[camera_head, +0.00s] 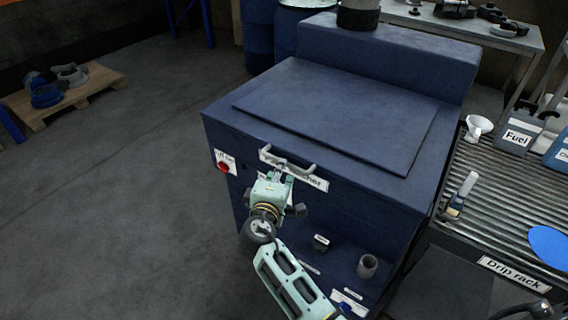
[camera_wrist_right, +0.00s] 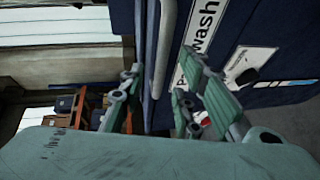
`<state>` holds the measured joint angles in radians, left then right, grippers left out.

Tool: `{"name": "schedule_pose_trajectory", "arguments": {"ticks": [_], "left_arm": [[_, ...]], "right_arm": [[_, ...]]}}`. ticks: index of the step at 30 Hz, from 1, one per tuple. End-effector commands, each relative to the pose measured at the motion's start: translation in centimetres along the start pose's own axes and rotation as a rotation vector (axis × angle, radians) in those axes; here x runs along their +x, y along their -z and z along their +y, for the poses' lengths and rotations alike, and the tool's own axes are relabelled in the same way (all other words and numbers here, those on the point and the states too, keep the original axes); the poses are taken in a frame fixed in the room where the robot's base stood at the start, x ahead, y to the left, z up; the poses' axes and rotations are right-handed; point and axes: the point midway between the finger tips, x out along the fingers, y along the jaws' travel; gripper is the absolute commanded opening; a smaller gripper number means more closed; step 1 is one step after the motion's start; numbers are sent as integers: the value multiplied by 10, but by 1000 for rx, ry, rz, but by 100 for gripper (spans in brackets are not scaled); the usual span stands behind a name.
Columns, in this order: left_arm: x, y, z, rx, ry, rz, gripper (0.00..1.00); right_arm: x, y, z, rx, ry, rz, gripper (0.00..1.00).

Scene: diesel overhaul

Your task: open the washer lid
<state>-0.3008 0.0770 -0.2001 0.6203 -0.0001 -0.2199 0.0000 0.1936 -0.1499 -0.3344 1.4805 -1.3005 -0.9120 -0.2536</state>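The blue parts washer's lid (camera_head: 340,112) lies flat and closed on the washer top in the head view. Its grey bar handle (camera_head: 287,166) is on the front, above a white label; the handle also shows as a vertical bar in the right wrist view (camera_wrist_right: 163,50). My right gripper (camera_head: 281,172) is at the handle. In the wrist view its fingers (camera_wrist_right: 160,95) are apart, with the bar showing between and beyond them; I cannot tell whether they touch it. My left gripper is not in view.
A red knob (camera_head: 223,167) is on the washer front, left of the handle. A drip rack (camera_head: 500,215) with a fuel jug (camera_head: 517,132) and a funnel (camera_head: 478,126) stands to the right. A pallet (camera_head: 68,95) with parts lies far left; the floor between is clear.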

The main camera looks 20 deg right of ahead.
Motion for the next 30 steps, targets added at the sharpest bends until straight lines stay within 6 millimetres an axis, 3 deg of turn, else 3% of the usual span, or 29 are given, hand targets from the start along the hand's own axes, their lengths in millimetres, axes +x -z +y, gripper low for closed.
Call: {"name": "schedule_pose_trajectory", "arguments": {"ticks": [3,9,20,30], "left_arm": [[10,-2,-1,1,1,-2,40],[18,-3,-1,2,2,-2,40],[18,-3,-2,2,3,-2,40],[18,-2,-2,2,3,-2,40]], "right_arm": [[22,0,-2,-1,-2,0,30],[47,0,-2,-1,0,0,30],[54,0,-1,0,1,1,30],[54,0,-1,0,1,1,2]]}}
